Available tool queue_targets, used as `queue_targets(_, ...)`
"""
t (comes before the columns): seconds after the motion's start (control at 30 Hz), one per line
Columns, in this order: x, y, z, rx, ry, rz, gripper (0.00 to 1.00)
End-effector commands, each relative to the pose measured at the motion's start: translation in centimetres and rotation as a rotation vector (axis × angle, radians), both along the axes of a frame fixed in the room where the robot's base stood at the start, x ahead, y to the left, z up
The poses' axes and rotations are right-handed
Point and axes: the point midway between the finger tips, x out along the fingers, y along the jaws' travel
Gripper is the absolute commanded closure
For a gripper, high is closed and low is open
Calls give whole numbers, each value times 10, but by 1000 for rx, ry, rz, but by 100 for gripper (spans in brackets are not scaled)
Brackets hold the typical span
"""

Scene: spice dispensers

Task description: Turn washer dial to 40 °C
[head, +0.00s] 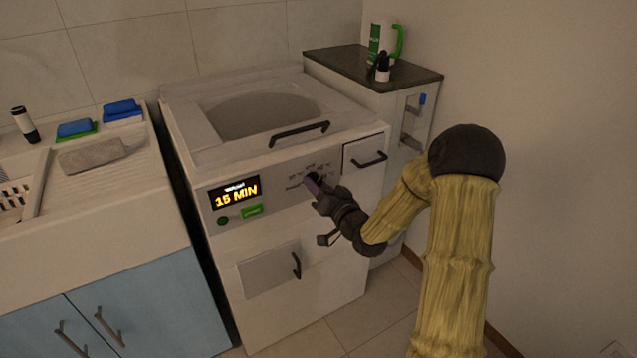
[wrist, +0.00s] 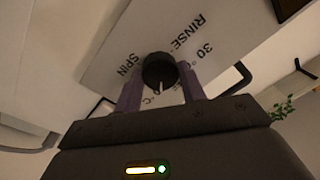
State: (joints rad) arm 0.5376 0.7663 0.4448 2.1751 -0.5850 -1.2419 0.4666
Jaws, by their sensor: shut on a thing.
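The washer (head: 275,170) stands against the tiled wall, with a control panel on its front. The dial (wrist: 158,68) is a dark round knob with a white pointer line aimed toward the bottom of the wrist picture. SPIN, RINSE and 30 ° labels read around it, and part of a °C label shows below it. My gripper (head: 314,188) is at the panel, shut on the dial. In the wrist view my gripper (wrist: 160,82) has one purple finger on each side of the knob. The remaining labels are hidden by my gripper. The display (head: 235,193) reads 15 MIN.
A green button (head: 251,211) and a round dark green one (head: 222,221) sit under the display. A drawer handle (head: 369,160) is right of the dial.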

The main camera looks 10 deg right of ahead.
Motion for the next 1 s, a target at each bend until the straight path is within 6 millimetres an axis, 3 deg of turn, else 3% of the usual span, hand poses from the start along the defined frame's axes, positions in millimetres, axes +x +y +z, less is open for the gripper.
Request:
queue_targets(0.6,0,0,-1,61,22,-1,83)
queue_targets(0.63,0,0,-1,60,22,-1,56)
queue_targets(0.73,0,0,-1,60,22,-1,38)
queue_targets(1.0,0,0,-1,60,20,-1,38)
